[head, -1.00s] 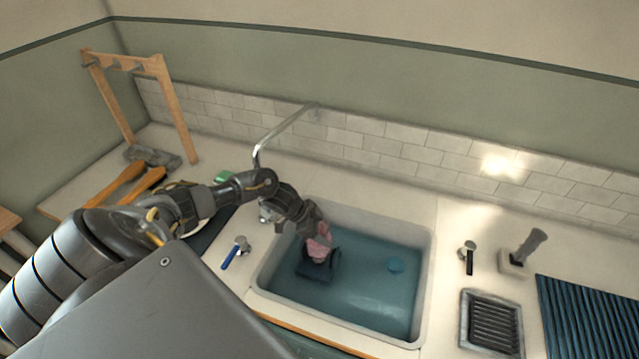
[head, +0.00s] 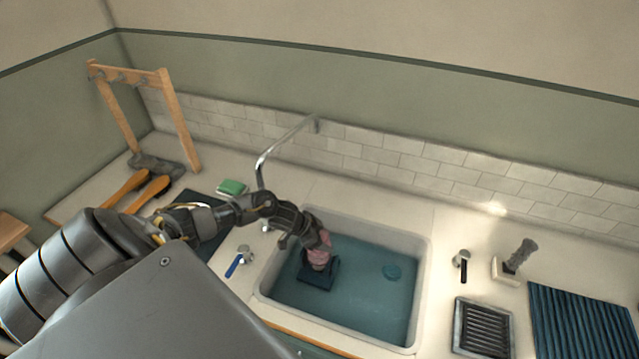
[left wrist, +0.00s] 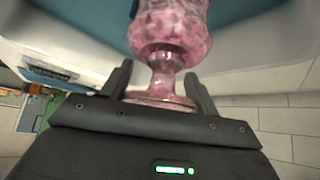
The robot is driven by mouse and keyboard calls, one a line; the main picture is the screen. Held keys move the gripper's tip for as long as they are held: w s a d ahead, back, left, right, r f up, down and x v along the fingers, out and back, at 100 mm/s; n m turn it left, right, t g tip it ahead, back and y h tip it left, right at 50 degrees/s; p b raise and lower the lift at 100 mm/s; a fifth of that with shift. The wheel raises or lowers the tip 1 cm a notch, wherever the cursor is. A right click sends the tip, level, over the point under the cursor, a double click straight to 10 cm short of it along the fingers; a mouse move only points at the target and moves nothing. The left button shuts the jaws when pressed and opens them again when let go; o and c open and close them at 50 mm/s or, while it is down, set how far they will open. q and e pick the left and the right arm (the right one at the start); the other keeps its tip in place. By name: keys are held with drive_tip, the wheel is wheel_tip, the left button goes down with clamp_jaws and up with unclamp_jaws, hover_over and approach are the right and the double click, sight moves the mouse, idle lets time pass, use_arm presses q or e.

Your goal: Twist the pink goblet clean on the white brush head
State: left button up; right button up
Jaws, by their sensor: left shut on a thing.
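The pink goblet (head: 320,258) is over a dark blue block (head: 318,279) standing in the water-filled sink (head: 424,290). My left gripper (head: 318,243) is shut on the goblet from above. In the left wrist view the goblet's mottled pink bowl (left wrist: 170,28) points away from me. The fingers of the left gripper (left wrist: 160,85) stand either side of its short stem, by the foot. The goblet's rim is out of that view. I see no white brush head; the goblet and gripper cover the middle of the block, so I cannot tell whether one is inside the bowl. My right gripper is not in view.
The tap (head: 262,165) rises behind my left arm. A blue-handled valve (head: 237,262) stands left of the sink, a black-handled one (head: 461,264) right. A grey brush in a white holder (head: 505,270), a ribbed tray (head: 482,329) and a blue ribbed mat (head: 580,322) lie farther right.

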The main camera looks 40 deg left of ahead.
use_arm(q)
drive_tip(key=shift+r+p, duration=0.4)
drive_tip(key=shift+r, duration=4.3)
